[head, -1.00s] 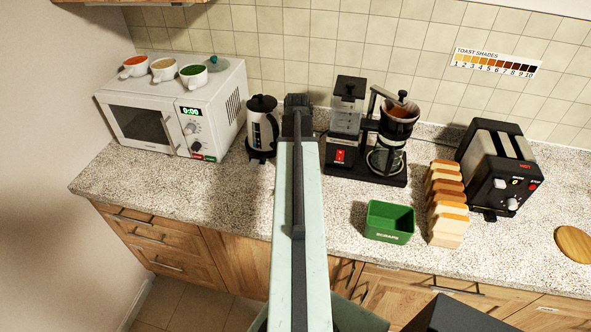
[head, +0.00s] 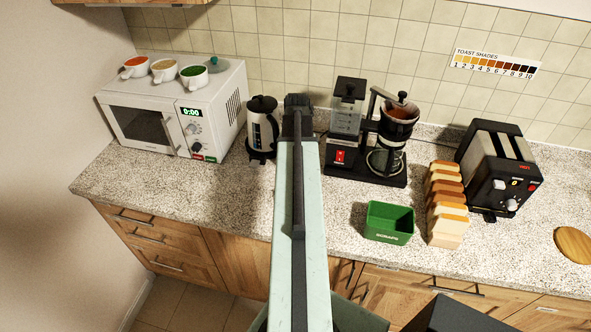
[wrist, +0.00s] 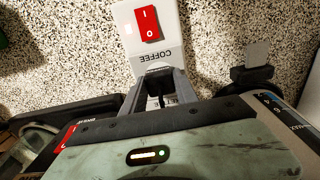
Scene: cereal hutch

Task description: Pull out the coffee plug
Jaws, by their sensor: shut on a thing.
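In the wrist view my gripper (wrist: 164,85) is shut on the coffee plug (wrist: 161,101), a dark piece mostly hidden between its grey fingers. The fingertips are at the end of a white switch block (wrist: 150,35) marked COFFEE, with a red rocker switch (wrist: 147,23). Whether the plug is still seated there cannot be told.
A green scraps bin (head: 389,222), bread slices (head: 446,205) and a toaster (head: 497,170) are to the right. The front left counter is clear.

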